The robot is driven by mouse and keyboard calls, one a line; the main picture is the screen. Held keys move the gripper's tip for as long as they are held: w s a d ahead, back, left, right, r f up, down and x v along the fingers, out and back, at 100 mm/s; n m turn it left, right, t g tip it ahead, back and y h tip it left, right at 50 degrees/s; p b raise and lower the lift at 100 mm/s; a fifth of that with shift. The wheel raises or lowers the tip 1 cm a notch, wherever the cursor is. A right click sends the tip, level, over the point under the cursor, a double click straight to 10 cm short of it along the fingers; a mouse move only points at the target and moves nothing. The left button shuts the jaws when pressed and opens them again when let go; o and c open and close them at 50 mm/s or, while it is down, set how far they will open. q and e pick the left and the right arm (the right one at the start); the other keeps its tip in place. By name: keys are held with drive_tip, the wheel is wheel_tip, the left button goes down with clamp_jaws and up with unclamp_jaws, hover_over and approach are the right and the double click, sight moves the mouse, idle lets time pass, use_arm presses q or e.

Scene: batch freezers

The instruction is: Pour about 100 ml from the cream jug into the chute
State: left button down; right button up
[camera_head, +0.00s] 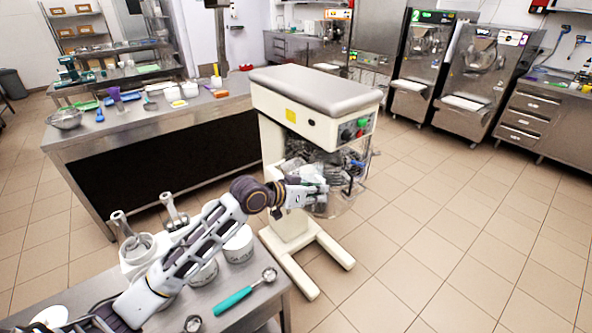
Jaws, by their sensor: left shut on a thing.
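My left gripper (301,191) reaches from the lower left to the front of the cream-coloured mixer (315,105). It is shut on a small pale, greyish thing (316,189), which looks like the cream jug. The jug's outline is hard to make out against the mixer's bowl area. I cannot tell its tilt or whether any cream flows. The chute is not clearly distinct among the shiny clear and metal parts (345,160) beside the gripper. My right gripper is not in view.
A steel table (262,305) at the lower left holds white tubs (238,246) and a teal-handled scoop (233,299). A steel counter (95,143) with bowls and tools stands behind. Batch freezers (425,65) line the back right. The tiled floor at right is clear.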

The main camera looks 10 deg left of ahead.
use_arm(q)
drive_tip(key=shift+m+t+y, duration=0.4)
drive_tip(key=shift+m+t, duration=0.2)
drive_tip(key=shift+m, duration=0.3)
drive_tip(key=shift+s+d+f+b, duration=0.2)
drive_tip(key=shift+f+b, duration=0.1)
drive_tip(key=shift+f, duration=0.35)
drive_tip(key=shift+s+d+f+b, duration=0.2)
drive_tip(key=shift+f+b, duration=0.05)
drive_tip(key=shift+f, duration=0.4)
drive_tip(key=shift+s+d+f+b, duration=0.2)
drive_tip(key=shift+f+b, duration=0.1)
drive_tip(key=shift+f, duration=0.35)
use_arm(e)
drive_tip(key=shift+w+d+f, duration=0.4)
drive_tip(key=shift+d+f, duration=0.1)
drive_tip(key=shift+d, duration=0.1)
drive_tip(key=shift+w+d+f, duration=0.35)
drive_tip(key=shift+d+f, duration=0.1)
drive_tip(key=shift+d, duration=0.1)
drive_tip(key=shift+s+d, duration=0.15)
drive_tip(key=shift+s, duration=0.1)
